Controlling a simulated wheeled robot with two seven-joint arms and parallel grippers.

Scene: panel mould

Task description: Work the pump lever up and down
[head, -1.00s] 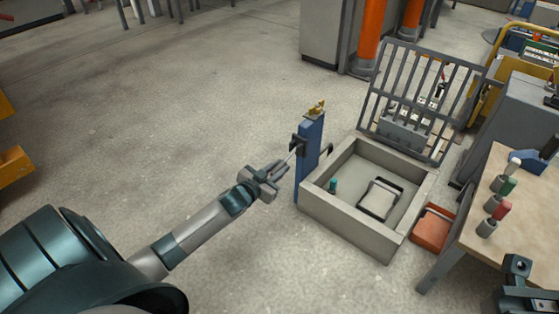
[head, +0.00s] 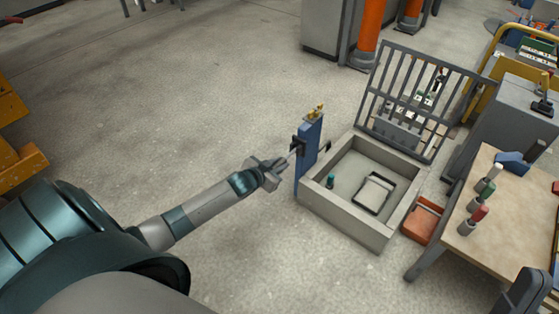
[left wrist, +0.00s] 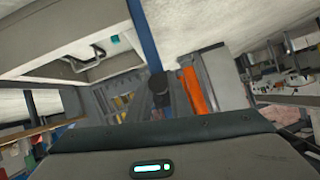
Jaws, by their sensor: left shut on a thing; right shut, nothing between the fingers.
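The blue pump post (head: 309,148) stands upright at the left corner of a low grey basin, with a dark bracket on its side and a brass fitting on top. The thin pump lever (head: 291,155) sticks out from the bracket toward the lower left. My left gripper (head: 279,166) is shut on the lever's outer end, and its fingers hide that end. My right gripper (head: 526,288) is shut and empty at the lower right, by the workbench.
The grey basin (head: 345,223) holds a small teal-topped object (head: 330,181) and a framed pale panel (head: 374,193). A barred grate (head: 420,100) stands behind it. An orange box (head: 422,221) and a workbench (head: 497,232) are at the right.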

